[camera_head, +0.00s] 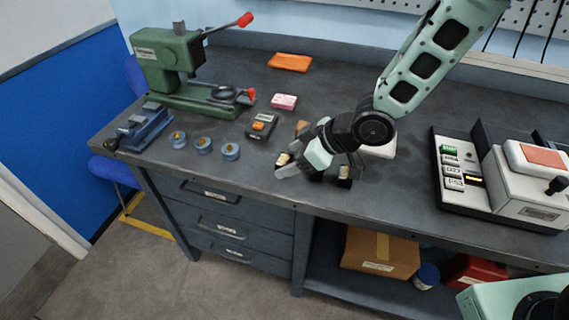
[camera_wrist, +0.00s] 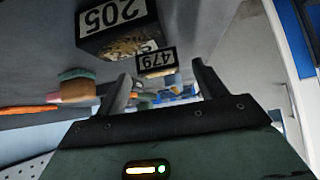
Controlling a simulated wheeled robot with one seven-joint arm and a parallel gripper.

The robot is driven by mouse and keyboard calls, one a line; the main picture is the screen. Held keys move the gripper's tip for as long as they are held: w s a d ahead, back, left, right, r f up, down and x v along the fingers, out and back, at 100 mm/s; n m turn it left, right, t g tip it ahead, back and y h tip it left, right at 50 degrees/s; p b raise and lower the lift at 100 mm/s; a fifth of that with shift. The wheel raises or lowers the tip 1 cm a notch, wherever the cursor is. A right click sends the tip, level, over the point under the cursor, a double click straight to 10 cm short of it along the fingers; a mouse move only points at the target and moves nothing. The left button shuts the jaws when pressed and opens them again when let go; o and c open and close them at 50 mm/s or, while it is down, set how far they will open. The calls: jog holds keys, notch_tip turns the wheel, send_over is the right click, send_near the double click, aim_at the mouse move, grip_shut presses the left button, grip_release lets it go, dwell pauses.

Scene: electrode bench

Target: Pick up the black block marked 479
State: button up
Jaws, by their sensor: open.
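The black block marked 479 (camera_wrist: 157,60) shows in the wrist view, between and beyond the fingertips, with its white label facing me. My gripper (camera_wrist: 163,85) is open, and nothing is held between its fingers.
Another dark, tan-topped block (camera_head: 344,174) stands right of my gripper at the bench front. A green press (camera_head: 180,65) and a white machine (camera_head: 525,180) flank the bench.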

jog(key=shift+w+a+f, duration=0.25)
jog(key=shift+a+f, duration=0.15)
jog(key=shift+f, duration=0.05)
jog(key=c, duration=1.3)
jog(key=shift+o, duration=0.2)
jog(key=shift+r, duration=0.1)
